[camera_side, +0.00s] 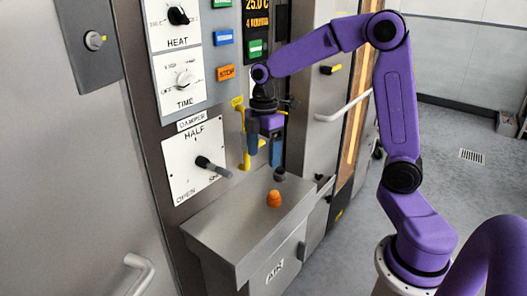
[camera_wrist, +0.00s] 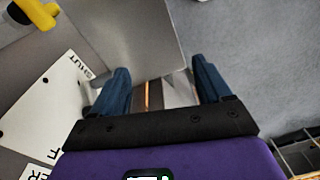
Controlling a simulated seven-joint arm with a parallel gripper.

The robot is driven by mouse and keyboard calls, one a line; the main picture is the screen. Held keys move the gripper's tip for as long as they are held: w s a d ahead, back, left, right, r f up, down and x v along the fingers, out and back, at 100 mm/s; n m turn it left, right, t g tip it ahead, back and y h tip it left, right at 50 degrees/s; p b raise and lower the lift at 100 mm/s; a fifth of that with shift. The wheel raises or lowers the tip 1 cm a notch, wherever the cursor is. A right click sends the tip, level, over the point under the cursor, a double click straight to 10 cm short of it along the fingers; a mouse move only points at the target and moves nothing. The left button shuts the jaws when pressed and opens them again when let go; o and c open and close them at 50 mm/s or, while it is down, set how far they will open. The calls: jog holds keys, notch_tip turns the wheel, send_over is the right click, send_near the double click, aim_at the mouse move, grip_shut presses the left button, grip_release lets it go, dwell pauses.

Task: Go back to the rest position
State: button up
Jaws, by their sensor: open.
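My gripper (camera_side: 265,155) hangs from the purple arm with its blue fingers pointing down, in front of the oven's control column and above the steel box. In the wrist view the two blue fingers of my gripper (camera_wrist: 160,75) stand well apart, with nothing between them. The gripper is open and empty. Part of the yellow handle (camera_side: 244,140) on the oven front is close behind the gripper in the side view; I cannot tell the exact gap.
The steel box (camera_side: 235,235) juts out below, with an orange knob (camera_side: 274,199) and a dark knob (camera_side: 280,174) on top. The damper lever (camera_side: 212,167) sticks out left of the gripper. A door handle (camera_side: 345,106) is to the right. Open floor (camera_side: 455,120) lies further right.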

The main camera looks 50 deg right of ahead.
jog(key=s+a+m, duration=0.1)
jog(key=s+a, duration=0.7)
jog(key=s, duration=0.4)
jog(key=s+f+m, duration=0.1)
jog(key=s+m, duration=0.1)
jog(key=s, duration=1)
jog(key=shift+s+d+f+t, duration=0.25)
jog(key=shift+s+f+t, duration=0.05)
jog(key=shift+s+f, duration=0.1)
